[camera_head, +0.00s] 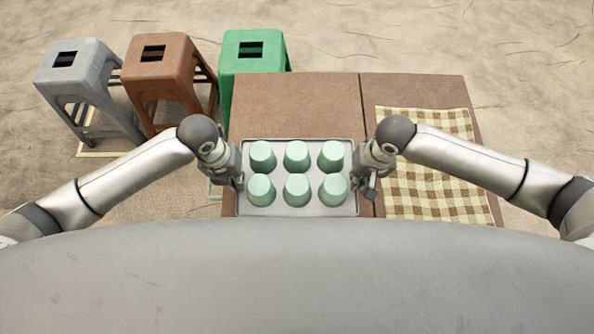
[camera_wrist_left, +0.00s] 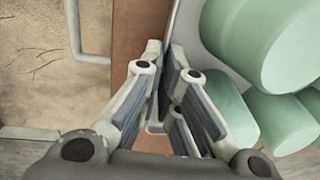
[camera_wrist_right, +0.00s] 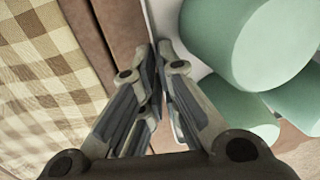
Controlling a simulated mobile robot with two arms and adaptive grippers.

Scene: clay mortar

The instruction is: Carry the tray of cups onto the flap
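A grey stool (camera_head: 80,65), a brown stool (camera_head: 160,63) and a green stool (camera_head: 252,60) stand behind and left of the table. The table behind the tray (camera_head: 295,105) is bare. The flap's cloth bears nothing that I see.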

